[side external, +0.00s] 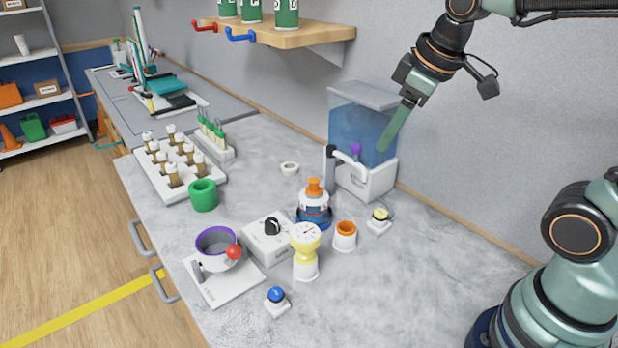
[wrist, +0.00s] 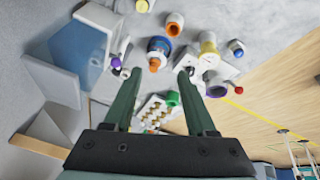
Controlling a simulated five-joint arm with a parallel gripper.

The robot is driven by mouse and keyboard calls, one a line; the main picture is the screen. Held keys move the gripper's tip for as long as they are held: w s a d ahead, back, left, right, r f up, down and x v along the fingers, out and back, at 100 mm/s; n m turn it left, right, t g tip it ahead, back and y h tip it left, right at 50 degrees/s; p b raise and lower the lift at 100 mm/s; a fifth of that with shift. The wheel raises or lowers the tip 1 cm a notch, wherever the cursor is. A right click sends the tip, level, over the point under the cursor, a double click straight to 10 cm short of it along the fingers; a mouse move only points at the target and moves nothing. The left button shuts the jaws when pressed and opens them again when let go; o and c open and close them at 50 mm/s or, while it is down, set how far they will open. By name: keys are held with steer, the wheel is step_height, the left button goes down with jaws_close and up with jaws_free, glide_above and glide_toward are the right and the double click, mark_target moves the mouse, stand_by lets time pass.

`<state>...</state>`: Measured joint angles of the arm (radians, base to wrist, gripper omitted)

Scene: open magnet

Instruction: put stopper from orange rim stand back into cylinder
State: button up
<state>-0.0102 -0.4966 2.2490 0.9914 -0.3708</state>
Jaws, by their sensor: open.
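The orange rim stand (side external: 345,243) is a small white cup with an orange rim on the bench, right of centre; it also shows at the top of the wrist view (wrist: 173,27). No separate stopper can be made out in it. Left of it stands a white and blue cylinder-like vessel (side external: 313,211) with an orange stopper-like top (side external: 314,187). The vessel (wrist: 158,45) and its orange top (wrist: 154,65) also show in the wrist view. My gripper (side external: 384,145) is high above the bench, clear of both; its fingers are apart and empty in the wrist view (wrist: 160,73).
A blue water tank (side external: 357,125) stands behind, near my gripper. A yellow-topped white piece (side external: 305,262), a knob box (side external: 268,238), a purple-rimmed pot (side external: 216,245) and a blue button (side external: 277,296) crowd the front.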

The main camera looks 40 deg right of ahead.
steer(key=s+f+m, duration=0.1)
steer(key=s+m, duration=0.1)
steer(key=s+f+m+t, duration=0.1)
steer(key=m, duration=0.1)
steer(key=shift+s+d+f, duration=0.15)
steer(key=shift+s+f, duration=0.05)
steer(key=shift+s, duration=0.2)
stand_by(0.9)
